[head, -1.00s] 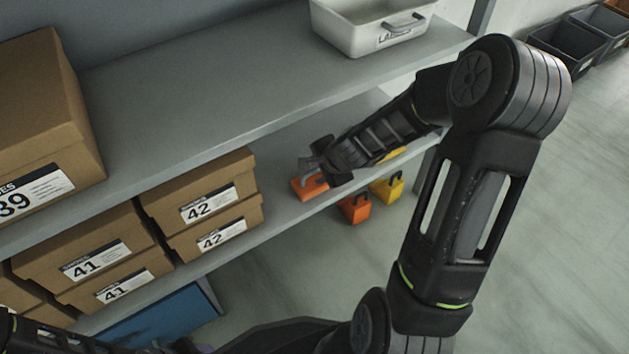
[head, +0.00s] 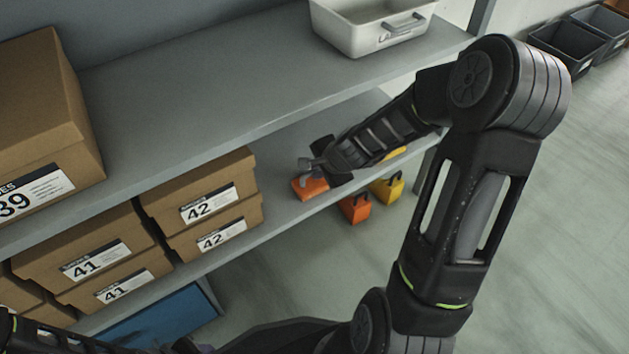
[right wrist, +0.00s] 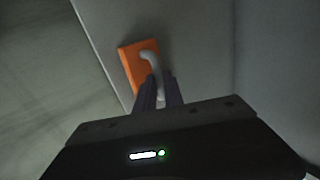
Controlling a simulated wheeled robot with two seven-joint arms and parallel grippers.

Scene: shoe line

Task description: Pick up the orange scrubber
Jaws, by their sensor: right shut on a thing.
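The orange scrubber (head: 311,190) is a block with a grey curved handle, at the lower shelf's front edge. In the right wrist view the scrubber (right wrist: 133,72) shows beyond my fingers, its grey handle rising between them. My right gripper (head: 318,168) reaches in from the right and is shut on that handle; its fingers (right wrist: 159,92) also show in the right wrist view. I cannot tell whether the block touches the shelf. My left gripper is not in view.
The lower shelf (head: 275,183) has shoe boxes (head: 212,205) to the left. The upper shelf (head: 230,90) overhangs it and carries a white bin (head: 370,30). An orange item (head: 355,209) and a yellow item (head: 387,190) are just right of the scrubber.

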